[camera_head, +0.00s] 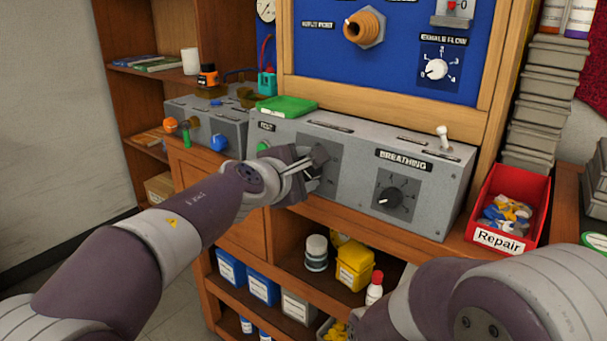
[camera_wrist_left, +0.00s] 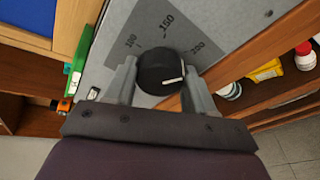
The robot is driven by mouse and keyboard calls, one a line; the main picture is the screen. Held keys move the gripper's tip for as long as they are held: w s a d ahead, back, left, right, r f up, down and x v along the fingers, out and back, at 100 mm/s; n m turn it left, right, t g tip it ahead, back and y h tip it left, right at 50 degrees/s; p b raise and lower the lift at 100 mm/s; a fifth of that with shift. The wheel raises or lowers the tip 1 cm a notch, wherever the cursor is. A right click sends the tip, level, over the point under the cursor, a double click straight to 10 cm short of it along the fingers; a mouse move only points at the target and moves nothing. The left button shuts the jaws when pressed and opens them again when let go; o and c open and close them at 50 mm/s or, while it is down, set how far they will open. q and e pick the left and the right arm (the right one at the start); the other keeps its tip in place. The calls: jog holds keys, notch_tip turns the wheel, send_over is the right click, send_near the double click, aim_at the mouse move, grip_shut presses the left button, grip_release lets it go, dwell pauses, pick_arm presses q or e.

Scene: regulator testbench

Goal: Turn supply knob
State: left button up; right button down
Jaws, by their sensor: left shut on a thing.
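The supply knob (camera_wrist_left: 156,68) is a round black dial with a white pointer mark, in the left wrist view. It sits on a dark grey scale plate (camera_wrist_left: 150,30) marked 100, 150 and 200; the pointer is towards the 200 side. My left gripper (camera_wrist_left: 160,78) has one finger on each side of the knob and is shut on it. In the head view my left gripper (camera_head: 308,168) is at the front of the grey test panel (camera_head: 350,150) and hides most of the knob. My right arm enters at the lower right; its gripper is out of view.
The breathing dial (camera_head: 390,197) is to the right on the same panel, with a toggle switch (camera_head: 443,137) above it. A green tray (camera_head: 286,107) lies on top of the panel. A red Repair bin (camera_head: 508,210) stands at the right. Bottles and boxes fill the shelves below.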

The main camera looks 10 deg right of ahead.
dwell(0.3)
pick_arm(q)
jog(key=o, duration=1)
jog(key=shift+o, duration=0.2)
jog(key=v, duration=1.2)
jog(key=shift+s, duration=0.2)
jog(key=shift+a+r, duration=0.1)
jog(key=shift+a, duration=0.05)
